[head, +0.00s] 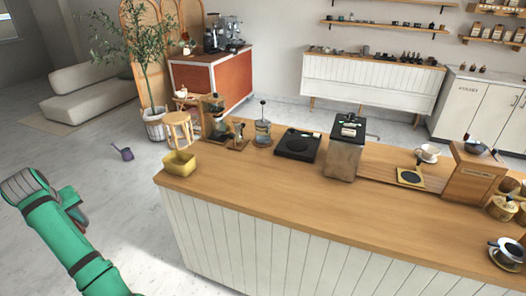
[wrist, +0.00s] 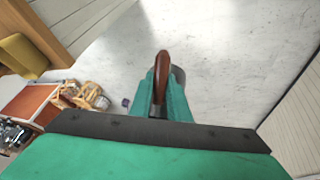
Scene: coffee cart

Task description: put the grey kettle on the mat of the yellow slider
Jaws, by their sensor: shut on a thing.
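My gripper (wrist: 163,108) shows in the wrist view, its green fingers shut on a brown handle (wrist: 163,65). The body below this handle is largely hidden, so I cannot clearly see the grey kettle itself. In the head view my green arm is at the lower left, over the floor and left of the counter; the held thing is not clear there. The yellow slider (head: 401,180) is a small yellow plate on the right half of the counter, with a dark round mat (head: 411,177) on it. My gripper is far to the left of it.
The wooden counter (head: 250,200) carries a yellow box (head: 179,168), a French press (head: 263,133), a black scale (head: 297,145), a tall grinder-like block (head: 344,150) and a white cup (head: 428,153). A purple watering can (head: 124,154) stands on the open floor.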

